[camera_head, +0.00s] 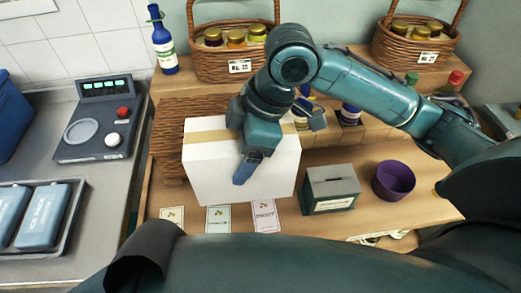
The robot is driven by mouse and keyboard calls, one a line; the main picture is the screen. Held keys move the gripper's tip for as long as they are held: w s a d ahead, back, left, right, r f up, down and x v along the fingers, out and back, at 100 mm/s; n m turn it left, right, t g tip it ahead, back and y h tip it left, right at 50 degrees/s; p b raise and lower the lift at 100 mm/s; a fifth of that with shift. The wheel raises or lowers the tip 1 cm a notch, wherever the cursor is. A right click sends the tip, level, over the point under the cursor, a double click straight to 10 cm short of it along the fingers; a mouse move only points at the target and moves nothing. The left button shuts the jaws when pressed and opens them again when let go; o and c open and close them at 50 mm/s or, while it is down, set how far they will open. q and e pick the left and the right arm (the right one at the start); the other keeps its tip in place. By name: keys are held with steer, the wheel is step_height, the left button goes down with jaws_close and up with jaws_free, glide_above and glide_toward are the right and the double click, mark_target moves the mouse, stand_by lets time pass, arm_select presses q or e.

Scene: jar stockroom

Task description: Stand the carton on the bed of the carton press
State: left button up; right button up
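The carton (222,178) is a white box with a tan tape strip on top. It appears upright at the wooden counter, left of centre; whether its base touches the counter is unclear. My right gripper (262,150) reaches over the carton from the right. One blue finger hangs in front of the carton's front face. The rest of the hand covers part of the carton's top, so I cannot tell whether the fingers are closed on it. My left gripper is not in view. I cannot identify the carton press or its bed with certainty.
Cards (218,218) lie before the carton. A grey-green slotted box (331,190) and purple bowl (393,181) stand right. Jar baskets (230,66) and a blue bottle (163,42) stand behind. A console (97,118) and tray (72,235) occupy the grey counter left.

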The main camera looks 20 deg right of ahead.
step_height(320, 180, down, 8)
steer(key=shift+f, duration=0.15)
stand_by(0.3)
steer(key=o, duration=1.2)
steer(key=shift+f, duration=0.1)
